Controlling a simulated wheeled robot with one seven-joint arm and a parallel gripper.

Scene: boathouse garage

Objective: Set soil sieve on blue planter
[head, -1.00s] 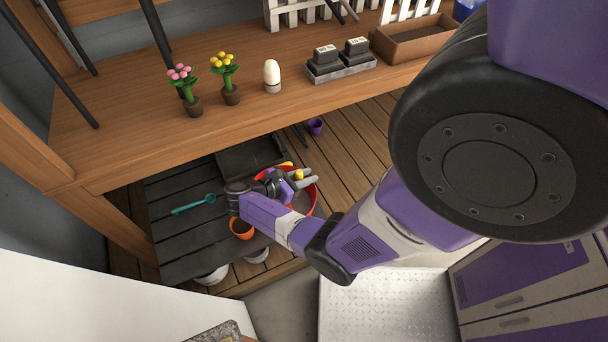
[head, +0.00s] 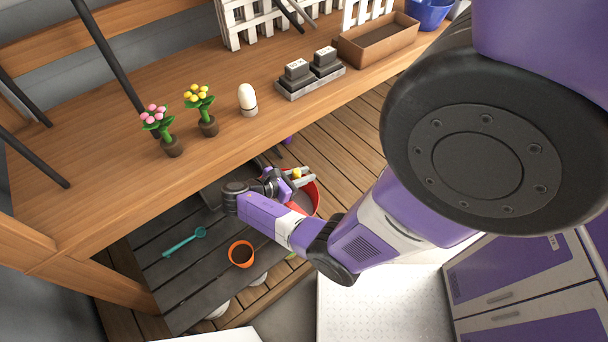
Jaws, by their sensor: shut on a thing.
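The soil sieve (head: 313,200) is a round red-rimmed thing with a grey inside, low beside the dark slatted surface. My gripper (head: 302,174) is shut on it at its rim; my own wrist hides much of the near side and the exact grip. The blue planter (head: 430,12) stands on the wooden bench at the top right, partly cut by the frame's edge and far from my gripper.
The wooden bench (head: 130,185) carries two potted flowers (head: 165,135), a white egg-shaped thing (head: 248,99), a tray of dark blocks (head: 311,82) and a brown box (head: 378,42). A teal trowel (head: 185,242) and an orange pot (head: 241,254) lie below.

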